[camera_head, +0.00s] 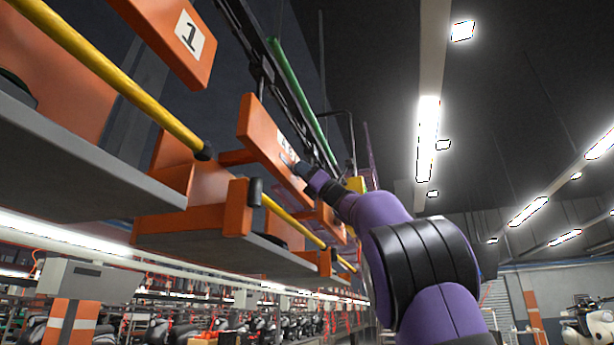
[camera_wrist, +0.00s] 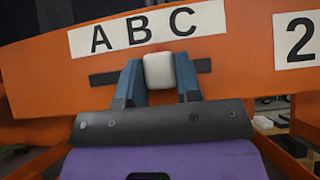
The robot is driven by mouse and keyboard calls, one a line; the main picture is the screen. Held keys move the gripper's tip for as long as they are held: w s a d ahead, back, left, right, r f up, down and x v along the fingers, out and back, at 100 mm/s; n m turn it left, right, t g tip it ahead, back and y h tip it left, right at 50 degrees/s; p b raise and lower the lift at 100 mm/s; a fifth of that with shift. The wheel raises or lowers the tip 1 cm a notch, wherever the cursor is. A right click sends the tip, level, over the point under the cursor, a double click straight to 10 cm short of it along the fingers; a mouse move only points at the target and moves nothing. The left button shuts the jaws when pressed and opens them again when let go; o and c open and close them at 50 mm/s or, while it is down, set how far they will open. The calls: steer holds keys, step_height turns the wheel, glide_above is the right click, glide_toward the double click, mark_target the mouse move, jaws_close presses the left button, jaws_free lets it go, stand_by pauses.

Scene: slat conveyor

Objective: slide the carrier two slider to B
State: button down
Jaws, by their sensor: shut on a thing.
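Carrier two's orange panel (camera_wrist: 245,35) fills the wrist view, with the label "2" (camera_wrist: 299,38) at right and a white "A B C" strip (camera_wrist: 148,30) along its upper part. Below the letters is a dark horizontal slot (camera_wrist: 104,79). The white slider knob (camera_wrist: 159,70) appears below the gap between B and C. My gripper (camera_wrist: 158,80) is shut on the knob, one blue-grey finger on each side. In the head view, my gripper (camera_head: 296,168) reaches the orange panel (camera_head: 259,133), and the knob is too small to make out.
Carrier one's panel (camera_head: 165,36) hangs nearer, at upper left. Yellow rails (camera_head: 110,75), grey carrier platforms (camera_head: 75,155) and an orange bracket (camera_head: 237,205) line the left side. Open space lies to the right of my arm.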

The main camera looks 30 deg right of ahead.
steer(key=shift+s+a, duration=0.7)
steer(key=shift+a, duration=0.15)
steer(key=c, duration=0.8)
jaws_free()
steer(key=shift+d, duration=0.1)
steer(key=v, duration=1)
steer(key=shift+s+f, duration=0.2)
steer(key=shift+f, duration=0.1)
steer(key=shift+d, duration=0.1)
